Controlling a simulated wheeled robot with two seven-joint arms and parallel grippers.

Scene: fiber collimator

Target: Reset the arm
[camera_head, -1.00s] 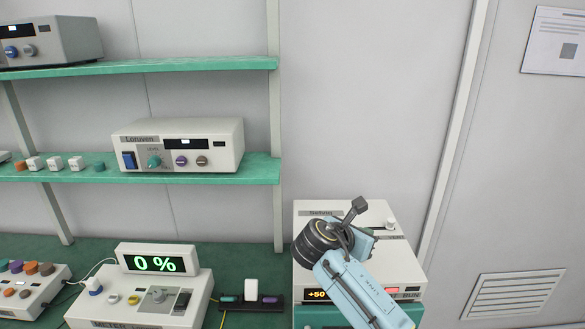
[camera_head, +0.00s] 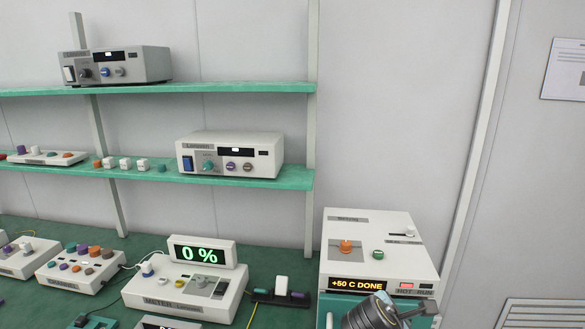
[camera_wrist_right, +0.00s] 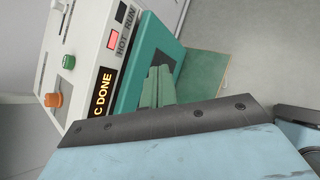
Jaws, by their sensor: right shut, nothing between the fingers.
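My right gripper (camera_wrist_right: 157,86) shows in the right wrist view as two pale green fingers side by side, shut with nothing between them. It is in front of the white-and-teal heater box (camera_wrist_right: 88,50), apart from it as far as I can tell. In the head view, a dark joint of my right arm (camera_head: 372,313) shows at the bottom edge, in front of the lower part of the heater box (camera_head: 375,240); the fingers cannot be made out there. My left arm and gripper are not in view.
The heater box display (camera_head: 358,284) reads "+50 C DONE". A meter (camera_head: 180,292) showing 0 % stands left of it, beside a small black holder (camera_head: 280,297). Green shelves (camera_head: 240,182) with instruments rise behind. The wall above the heater box is clear.

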